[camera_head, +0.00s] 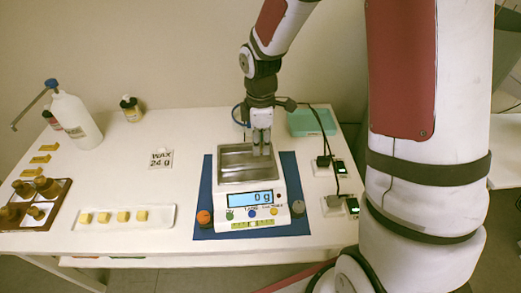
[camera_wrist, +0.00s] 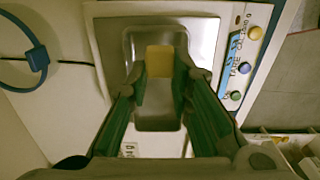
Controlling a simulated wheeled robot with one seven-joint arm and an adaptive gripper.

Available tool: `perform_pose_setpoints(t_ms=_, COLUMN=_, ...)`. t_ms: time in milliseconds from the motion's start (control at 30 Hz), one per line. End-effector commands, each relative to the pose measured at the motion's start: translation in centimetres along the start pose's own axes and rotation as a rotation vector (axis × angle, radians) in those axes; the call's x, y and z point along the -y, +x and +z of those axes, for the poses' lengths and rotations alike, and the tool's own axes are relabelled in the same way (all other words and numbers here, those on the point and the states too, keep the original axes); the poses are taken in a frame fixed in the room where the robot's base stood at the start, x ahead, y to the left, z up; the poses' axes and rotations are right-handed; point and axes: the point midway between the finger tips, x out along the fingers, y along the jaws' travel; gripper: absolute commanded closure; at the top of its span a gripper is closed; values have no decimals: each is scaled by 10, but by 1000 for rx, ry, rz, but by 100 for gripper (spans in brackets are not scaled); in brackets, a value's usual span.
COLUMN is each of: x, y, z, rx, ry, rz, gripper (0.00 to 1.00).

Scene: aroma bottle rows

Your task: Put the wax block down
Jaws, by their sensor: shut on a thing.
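My gripper (camera_head: 261,150) points down over the steel pan (camera_head: 236,178) of the scale. In the wrist view its two green-lined fingers are closed on a yellow wax block (camera_wrist: 160,61) at their tips. In the head view the fingers hide the block. The scale (camera_head: 279,214) stands on a blue mat (camera_head: 298,195), and its display (camera_head: 250,199) reads 0 g. The steel pan also shows in the wrist view (camera_wrist: 205,40) behind the block. I cannot tell how far the block is above the pan floor.
A white dish (camera_head: 160,216) with several yellow blocks lies left of the scale. A card (camera_head: 161,159) reads "WAX 24 g". A wooden rack (camera_head: 57,206) with brown bottles and a white bottle (camera_head: 76,119) stand at left. A green tray (camera_head: 312,122) and two black-topped devices (camera_head: 338,168) are at right.

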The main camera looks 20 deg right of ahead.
Motion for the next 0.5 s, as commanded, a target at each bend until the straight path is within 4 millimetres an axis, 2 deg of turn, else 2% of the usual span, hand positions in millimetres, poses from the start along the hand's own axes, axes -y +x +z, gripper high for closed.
perform_pose_setpoints(t_ms=167, x=-5, y=6, z=1, rx=1, ry=-1, rz=-2, gripper=91)
perform_pose_setpoints(t_ms=400, x=-4, y=35, z=1, rx=1, ry=-1, rz=-4, gripper=91)
perform_pose_setpoints(t_ms=500, x=-4, y=36, z=1, rx=1, ry=0, rz=-1, gripper=91)
